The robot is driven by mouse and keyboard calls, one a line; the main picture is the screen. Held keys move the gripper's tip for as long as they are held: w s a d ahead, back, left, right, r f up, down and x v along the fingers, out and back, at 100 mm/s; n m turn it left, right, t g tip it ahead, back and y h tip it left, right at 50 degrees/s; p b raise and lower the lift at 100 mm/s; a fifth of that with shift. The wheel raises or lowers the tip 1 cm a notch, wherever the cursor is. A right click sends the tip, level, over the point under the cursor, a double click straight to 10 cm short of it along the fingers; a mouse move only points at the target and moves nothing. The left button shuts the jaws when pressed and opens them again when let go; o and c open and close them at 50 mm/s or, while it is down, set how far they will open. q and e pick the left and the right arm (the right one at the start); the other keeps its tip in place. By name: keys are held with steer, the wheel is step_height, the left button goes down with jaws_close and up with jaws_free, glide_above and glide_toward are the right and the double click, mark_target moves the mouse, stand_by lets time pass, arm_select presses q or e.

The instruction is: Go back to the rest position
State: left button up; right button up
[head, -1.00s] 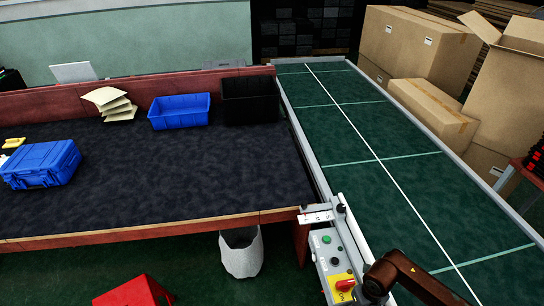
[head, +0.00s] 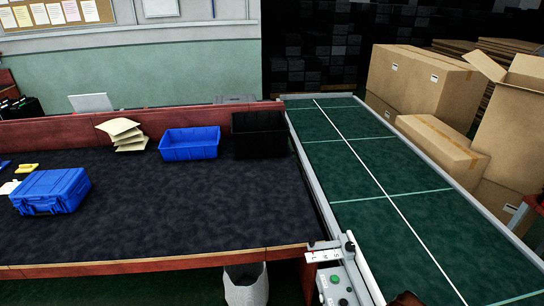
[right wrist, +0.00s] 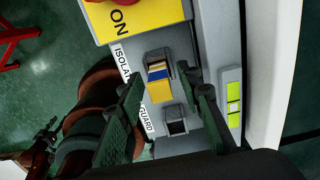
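My right gripper (right wrist: 165,95) shows in the right wrist view with its two dark fingers spread apart over a grey control box (right wrist: 180,25). Nothing is held between the fingers; a small yellow, blue and white striped block (right wrist: 159,82) on the box shows in the gap behind them. In the head view only a small dark brown piece of my right arm shows at the bottom edge. The right gripper is out of that view. My left arm and gripper are not in view.
A green conveyor (head: 370,180) runs along the right, with the control box (head: 337,290) at its near end. A dark-topped table (head: 200,210) holds a blue case (head: 50,191), blue bin (head: 190,144) and black bin (head: 259,135). Cardboard boxes (head: 420,85) stand right.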

step_height(320, 180, up, 12)
step_height(320, 180, down, 12)
steer(key=shift+r, duration=0.15)
steer(key=shift+w+f, duration=0.15)
steer(key=shift+f, duration=0.1)
step_height(320, 180, up, 4)
steer(key=shift+f, duration=0.25)
steer(key=w+a+r, duration=0.4)
steer(key=a+r, duration=0.6)
steer(key=a, duration=0.4)
step_height(320, 180, up, 7)
steer(key=d+n+p, duration=0.1)
steer(key=n+p, duration=0.3)
steer(key=n, duration=1.6)
steer(key=shift+p, duration=0.4)
